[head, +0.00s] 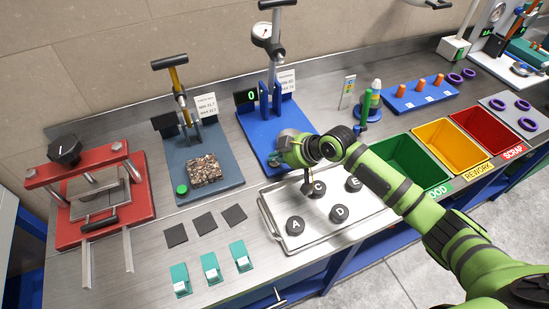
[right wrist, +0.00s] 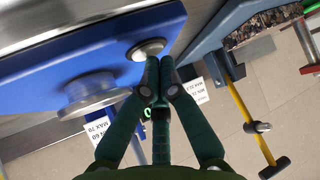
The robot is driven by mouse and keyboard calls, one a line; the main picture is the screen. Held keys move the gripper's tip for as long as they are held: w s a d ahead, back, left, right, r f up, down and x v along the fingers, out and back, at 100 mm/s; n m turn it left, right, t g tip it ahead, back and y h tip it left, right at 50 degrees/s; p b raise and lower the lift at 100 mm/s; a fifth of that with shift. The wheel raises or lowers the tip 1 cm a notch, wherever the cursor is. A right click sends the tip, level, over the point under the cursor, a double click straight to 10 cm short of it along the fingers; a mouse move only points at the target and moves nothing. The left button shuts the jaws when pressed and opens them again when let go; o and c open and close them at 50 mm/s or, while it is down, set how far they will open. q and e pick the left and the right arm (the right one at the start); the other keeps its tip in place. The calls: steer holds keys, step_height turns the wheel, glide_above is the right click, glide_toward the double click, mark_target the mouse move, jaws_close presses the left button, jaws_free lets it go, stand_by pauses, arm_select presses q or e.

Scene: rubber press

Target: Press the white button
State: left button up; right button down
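The white button (right wrist: 148,48) sits on the blue base of the press, and it shows in the right wrist view. In the head view my right gripper (head: 276,158) is over the front of the blue press (head: 247,128) and hides the button. A display reading 0 (head: 250,96) stands on this press. My left gripper is in neither view.
A metal tray (head: 267,217) with lettered black discs lies below my right arm. A grey press (head: 222,190) with a green button stands to the left, beyond it a red press (head: 145,200). Green, yellow and red bins (head: 488,125) are on the right.

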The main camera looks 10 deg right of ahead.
mark_target(277, 163)
steer(key=shift+r+p, duration=1.15)
steer(key=shift+r, duration=0.1)
step_height(277, 163, up, 5)
steer(key=p, duration=0.4)
steer(key=shift+p, duration=0.35)
stand_by(0.3)
